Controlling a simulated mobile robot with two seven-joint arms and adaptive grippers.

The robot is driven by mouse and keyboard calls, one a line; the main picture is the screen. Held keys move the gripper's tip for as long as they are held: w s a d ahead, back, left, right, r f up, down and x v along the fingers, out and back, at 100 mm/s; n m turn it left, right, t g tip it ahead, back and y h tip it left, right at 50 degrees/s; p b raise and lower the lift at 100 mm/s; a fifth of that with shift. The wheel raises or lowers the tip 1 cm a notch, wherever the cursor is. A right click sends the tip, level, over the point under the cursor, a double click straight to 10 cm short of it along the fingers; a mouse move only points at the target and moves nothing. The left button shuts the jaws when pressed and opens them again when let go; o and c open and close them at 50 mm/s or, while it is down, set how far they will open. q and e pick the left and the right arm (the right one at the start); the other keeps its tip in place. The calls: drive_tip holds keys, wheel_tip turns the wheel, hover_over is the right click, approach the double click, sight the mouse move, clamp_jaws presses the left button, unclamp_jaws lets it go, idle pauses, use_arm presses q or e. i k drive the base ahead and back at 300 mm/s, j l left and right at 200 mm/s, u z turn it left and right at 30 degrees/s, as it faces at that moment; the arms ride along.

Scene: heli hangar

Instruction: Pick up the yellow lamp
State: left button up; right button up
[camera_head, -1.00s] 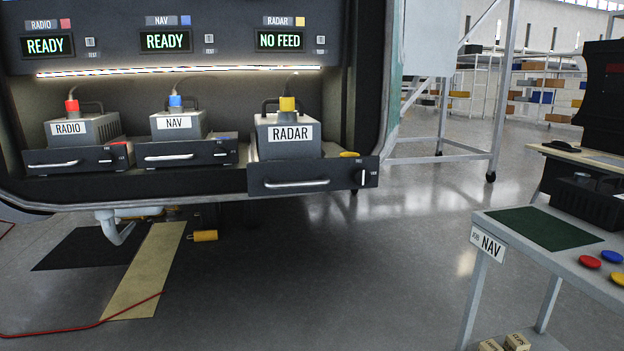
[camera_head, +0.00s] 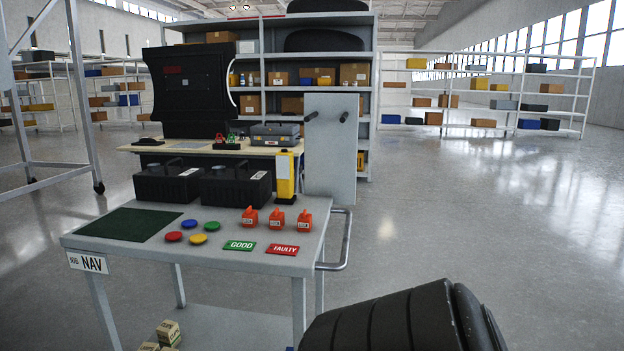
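The yellow lamp (camera_head: 286,176) stands upright near the back right of the grey cart top (camera_head: 110,240), on a black foot. It is a tall yellow block with a pale panel on its front. Neither of my grippers shows in the head view, so I cannot see whether they are open or shut.
Two black cases (camera_head: 236,187) stand left of the lamp. Orange tagged items (camera_head: 276,219) and coloured discs (camera_head: 189,225) lie in front. A grey upright panel (camera_head: 331,150) stands right behind the lamp. A black ribbed object (camera_head: 395,322) fills the bottom right. The right floor is clear.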

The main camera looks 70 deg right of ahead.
sight(285, 174)
drive_tip(key=z, duration=2.2)
drive_tip(key=i+l, duration=0.1)
drive_tip(key=l, duration=0.35)
drive_tip(key=i+l+u, duration=0.1)
drive_tip(key=l, duration=0.3)
drive_tip(key=i+l, duration=0.15)
drive_tip(key=l, duration=0.3)
drive_tip(key=i+l+u, duration=0.1)
drive_tip(key=l, duration=0.35)
drive_tip(key=i+l, duration=0.2)
drive_tip(key=l, duration=0.15)
drive_tip(key=i+l+u, duration=0.15)
drive_tip(key=i+l, duration=0.2)
drive_tip(key=l, duration=0.35)
drive_tip(key=j+u, duration=0.05)
